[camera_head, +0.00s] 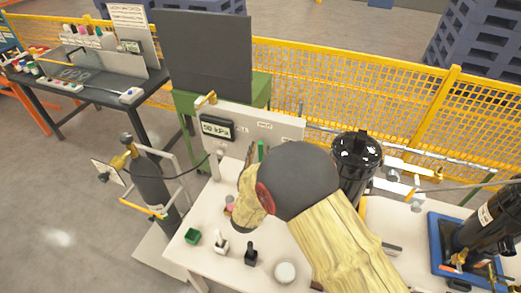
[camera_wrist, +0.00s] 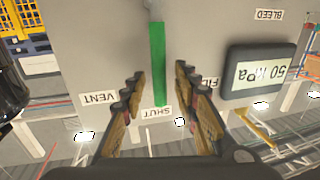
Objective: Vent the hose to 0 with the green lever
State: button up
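The green lever (camera_wrist: 158,62) lies in line with the SHUT label (camera_wrist: 158,112) in the wrist view, which shows the panel upside down. My gripper (camera_wrist: 159,88) is open, with one finger on each side of the lever's end and a visible gap to both. The VENT label (camera_wrist: 99,98) is left of the lever there, and a partly covered label is on the right. The display (camera_wrist: 264,71) reads 50 kPa; the head view also shows it (camera_head: 216,129).
A black cylinder (camera_head: 357,158) stands right of my arm, near yellow-handled pipework. A dark gas bottle (camera_head: 148,182) with a hose stands left of the white bench (camera_head: 190,262).

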jog(key=shift+w+d, duration=0.15)
jog(key=shift+w, duration=0.5)
jog(key=c, duration=0.4)
jog(key=c, duration=0.3)
grip_shut()
